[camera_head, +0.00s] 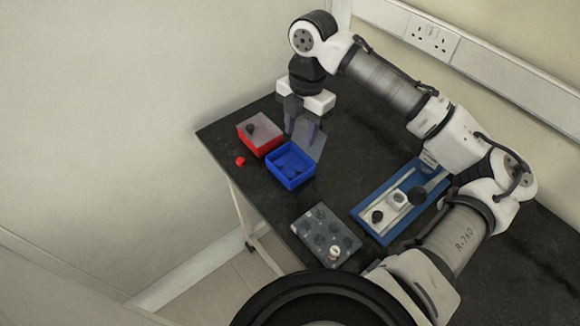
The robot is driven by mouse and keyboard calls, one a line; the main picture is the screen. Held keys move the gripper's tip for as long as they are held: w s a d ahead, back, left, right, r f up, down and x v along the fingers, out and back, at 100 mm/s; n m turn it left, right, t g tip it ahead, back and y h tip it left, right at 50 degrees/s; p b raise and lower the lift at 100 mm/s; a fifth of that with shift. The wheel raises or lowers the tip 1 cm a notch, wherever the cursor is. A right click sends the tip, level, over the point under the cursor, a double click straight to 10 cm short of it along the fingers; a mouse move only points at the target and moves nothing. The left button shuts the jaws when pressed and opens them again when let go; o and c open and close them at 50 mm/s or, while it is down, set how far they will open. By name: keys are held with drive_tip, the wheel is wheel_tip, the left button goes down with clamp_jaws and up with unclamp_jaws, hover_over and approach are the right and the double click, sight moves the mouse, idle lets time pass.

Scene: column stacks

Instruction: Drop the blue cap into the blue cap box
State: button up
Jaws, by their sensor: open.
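The blue cap box (290,178) stands open on the dark table. Darker blue rounded shapes (284,166) show on its floor; they look like blue caps, but are too small to count surely. A grey translucent lid (312,142) stands tilted at the box's back right edge. My gripper (299,136) points down just behind the box, by the lid. Its two fingers are apart, and no cap shows between them. Whether a finger touches the lid, I cannot tell.
A red box (262,147) with a grey knobbed lid stands left of the blue box. A red cap (240,161) lies near the table's left edge. A grey tray of dark round pieces (313,217) and a blue-based fixture (372,226) lie nearer. A wall is behind.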

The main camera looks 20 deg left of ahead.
wheel_tip(320, 180, up, 11)
drive_tip(key=w, duration=0.1)
drive_tip(key=shift+w+d+r+b, duration=0.15)
drive_tip(key=shift+d+b, duration=0.1)
drive_tip(key=shift+b, duration=0.15)
